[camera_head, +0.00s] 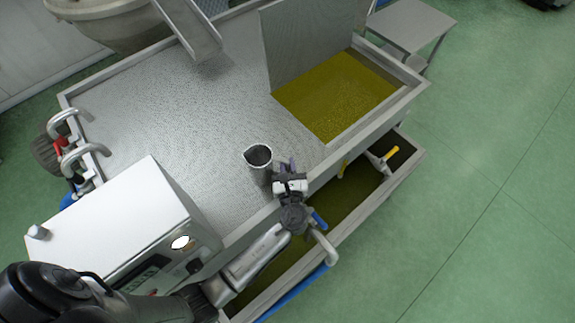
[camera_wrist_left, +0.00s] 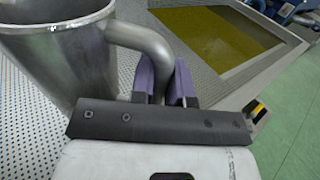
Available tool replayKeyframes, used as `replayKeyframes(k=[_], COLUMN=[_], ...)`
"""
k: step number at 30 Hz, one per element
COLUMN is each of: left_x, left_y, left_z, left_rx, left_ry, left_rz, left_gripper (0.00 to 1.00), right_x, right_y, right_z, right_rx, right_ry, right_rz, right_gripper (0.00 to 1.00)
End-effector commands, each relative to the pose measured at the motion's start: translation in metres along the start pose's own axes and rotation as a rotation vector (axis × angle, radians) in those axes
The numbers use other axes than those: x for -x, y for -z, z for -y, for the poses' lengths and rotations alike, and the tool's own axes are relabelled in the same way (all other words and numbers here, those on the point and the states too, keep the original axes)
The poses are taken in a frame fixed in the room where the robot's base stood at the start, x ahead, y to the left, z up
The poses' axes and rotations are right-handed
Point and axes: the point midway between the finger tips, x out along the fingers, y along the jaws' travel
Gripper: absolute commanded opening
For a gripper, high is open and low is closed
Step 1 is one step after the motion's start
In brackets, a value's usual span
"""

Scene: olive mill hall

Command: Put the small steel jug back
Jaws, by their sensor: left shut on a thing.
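The small steel jug (camera_head: 259,163) is upright with its open mouth facing up. In the head view it is over the perforated steel deck, near the front edge; I cannot tell whether its base touches the deck. My left gripper (camera_head: 287,168) is just to its right, with purple fingers shut on the jug's handle. In the left wrist view the jug (camera_wrist_left: 62,50) fills the upper left, and its curved handle runs between the purple fingers (camera_wrist_left: 162,85). The jug's base is hidden there. My right gripper is not in view.
An upright steel plate (camera_head: 315,45) stands beside a bay of yellow-green oil (camera_head: 335,100) at the deck's right. A white control box (camera_head: 125,225) is at the left front. A lower trough (camera_head: 350,195) has yellow-handled valves. The deck's middle (camera_head: 190,115) is clear.

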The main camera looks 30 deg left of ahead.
Motion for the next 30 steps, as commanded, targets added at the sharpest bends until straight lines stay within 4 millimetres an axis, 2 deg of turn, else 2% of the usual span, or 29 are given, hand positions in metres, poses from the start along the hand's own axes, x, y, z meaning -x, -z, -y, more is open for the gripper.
replayKeyframes(k=[5,6,13,23,30], left_x=[0.0,0.0,0.0,0.002,0.04], left_y=[0.004,0.003,0.003,0.0,0.003], left_z=[0.0,0.0,0.0,0.0,0.0], left_rx=[-0.001,0.0,0.0,0.0,0.001], left_ry=[0.0,0.0,0.0,0.0,0.001], left_rz=[0.001,0.0,0.0,-0.001,-0.003], left_gripper=[0.0,0.2,0.41,0.41,0.41], right_x=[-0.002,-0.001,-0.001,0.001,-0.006], right_y=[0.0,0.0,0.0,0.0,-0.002], right_z=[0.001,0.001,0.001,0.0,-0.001], right_rx=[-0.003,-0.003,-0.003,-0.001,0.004], right_ry=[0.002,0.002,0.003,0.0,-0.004], right_rz=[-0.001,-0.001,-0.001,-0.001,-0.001], right_gripper=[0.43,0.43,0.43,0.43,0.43])
